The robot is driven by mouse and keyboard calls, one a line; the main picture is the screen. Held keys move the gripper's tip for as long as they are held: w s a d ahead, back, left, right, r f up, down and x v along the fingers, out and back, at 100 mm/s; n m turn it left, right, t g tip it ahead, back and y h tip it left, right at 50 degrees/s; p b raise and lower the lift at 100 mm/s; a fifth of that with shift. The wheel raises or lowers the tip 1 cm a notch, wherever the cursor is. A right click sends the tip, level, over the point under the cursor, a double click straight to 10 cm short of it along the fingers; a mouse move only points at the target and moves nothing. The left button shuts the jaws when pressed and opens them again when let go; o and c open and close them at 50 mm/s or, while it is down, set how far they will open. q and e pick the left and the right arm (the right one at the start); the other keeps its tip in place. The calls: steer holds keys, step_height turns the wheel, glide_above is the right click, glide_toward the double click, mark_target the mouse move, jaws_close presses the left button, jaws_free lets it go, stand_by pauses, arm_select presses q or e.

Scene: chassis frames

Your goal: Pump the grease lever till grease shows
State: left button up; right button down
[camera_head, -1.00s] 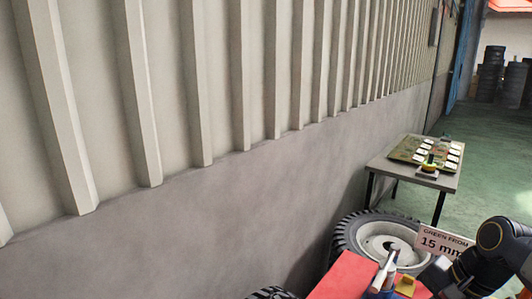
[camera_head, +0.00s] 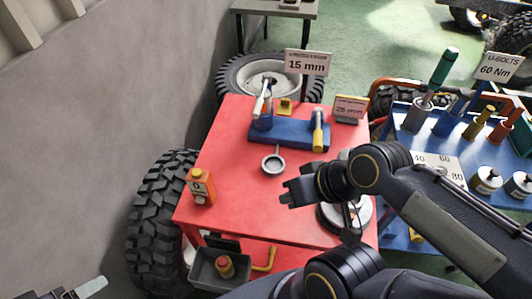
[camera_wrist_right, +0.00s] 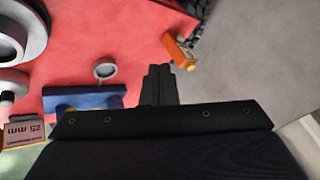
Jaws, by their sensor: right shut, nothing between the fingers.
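A blue base (camera_head: 290,134) stands at the back of the red table. A silver-handled lever (camera_head: 262,98) rises at its left end and an upright yellow-handled part (camera_head: 318,130) stands at its right. The base also shows in the right wrist view (camera_wrist_right: 85,98). A small round metal ring with a stem (camera_head: 273,163) lies in front of it. No grease is discernible. My right gripper (camera_head: 290,193) is shut and empty above the table, in front of the base and apart from it; its fingers show closed in the wrist view (camera_wrist_right: 160,82). Part of my left gripper (camera_head: 85,290) shows at the bottom left edge.
The red table (camera_head: 225,150) holds an orange bottle (camera_head: 201,187) at left and a round metal part (camera_head: 333,218) beneath my right arm. A grey bin (camera_head: 218,268) hangs at the front. A blue bench (camera_head: 415,145) with tools is at right. Tyres (camera_head: 165,215) stand at left.

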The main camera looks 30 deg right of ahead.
steer(key=w+d+r+m+h+b, duration=0.1)
steer(key=w+d+r+m+h, duration=0.1)
steer(key=d, duration=0.4)
steer(key=w+d+r+m+h+b, duration=0.1)
steer(key=w+d+r+m+h, duration=0.1)
steer(key=w+d, duration=0.3)
steer(key=w+d+r+m+h+b, duration=0.2)
steer(key=w+d+m, duration=0.1)
steer(key=d, duration=0.6)
steer(key=shift+w+d+r+m, duration=0.25)
steer(key=shift+w+m, duration=0.05)
steer(key=shift+w, duration=0.45)
steer(key=shift+f, duration=0.1)
glide_above(320, 135)
steer(key=s, duration=0.1)
step_height(320, 135, down, 9)
steer(key=shift+s+a+f+p, duration=0.1)
steer(key=shift+s+f+p, duration=0.1)
steer(key=shift+f, duration=0.4)
steer(key=shift+s+a+f+p, duration=0.1)
steer(key=shift+s+f+p, duration=0.05)
steer(key=shift+f, duration=0.4)
steer(key=shift+a+f, duration=0.2)
steer(key=shift+f, duration=0.4)
